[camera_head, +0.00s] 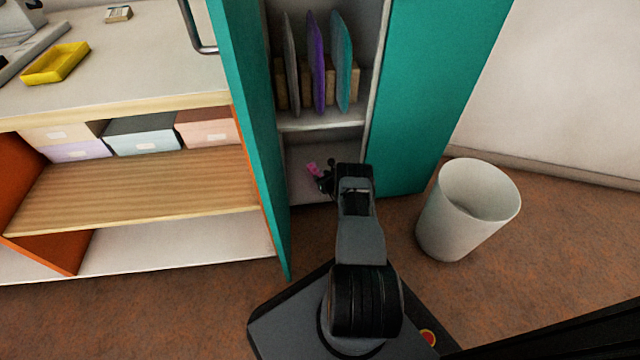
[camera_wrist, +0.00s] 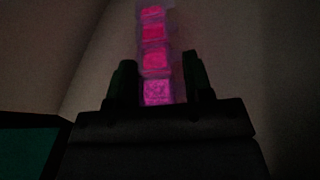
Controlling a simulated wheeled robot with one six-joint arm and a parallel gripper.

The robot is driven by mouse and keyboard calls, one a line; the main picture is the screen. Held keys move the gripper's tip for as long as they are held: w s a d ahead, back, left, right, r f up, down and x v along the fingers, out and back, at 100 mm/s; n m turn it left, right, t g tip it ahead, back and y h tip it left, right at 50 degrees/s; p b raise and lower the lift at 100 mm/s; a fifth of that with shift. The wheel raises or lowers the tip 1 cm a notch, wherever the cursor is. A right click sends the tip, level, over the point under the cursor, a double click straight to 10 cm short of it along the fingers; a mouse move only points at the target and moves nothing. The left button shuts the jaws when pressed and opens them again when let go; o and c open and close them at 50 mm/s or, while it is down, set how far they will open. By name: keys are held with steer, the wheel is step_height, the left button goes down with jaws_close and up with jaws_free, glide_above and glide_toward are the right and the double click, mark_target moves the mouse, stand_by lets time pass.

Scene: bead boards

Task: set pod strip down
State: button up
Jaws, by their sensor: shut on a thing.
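The pod strip (camera_wrist: 154,60) is a row of several clear cells with bright pink contents. In the wrist view it runs away from me between the two fingers of my gripper (camera_wrist: 158,80), which is shut on its near end. In the head view the pink strip (camera_head: 313,169) shows small at the tip of my gripper (camera_head: 326,180), inside the lower compartment of the teal cabinet (camera_head: 415,90). The light in there is dim, and I cannot tell whether the strip touches the compartment floor (camera_head: 300,190).
Grey, purple and teal boards (camera_head: 317,62) stand in a wooden rack on the shelf above. The open teal door (camera_head: 250,120) is left of my arm. A white bin (camera_head: 465,210) stands on the right. A workbench (camera_head: 150,70) with a yellow tray (camera_head: 56,63) is on the left.

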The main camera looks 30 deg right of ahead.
steer(key=shift+f, duration=0.9)
steer(key=shift+f, duration=0.15)
steer(key=o, duration=1)
steer(key=shift+c, duration=0.2)
steer(key=shift+s+r, duration=0.1)
steer(key=shift+r, duration=0.1)
steer(key=p+v, duration=0.6)
steer(key=v, duration=0.5)
steer(key=shift+s, duration=0.4)
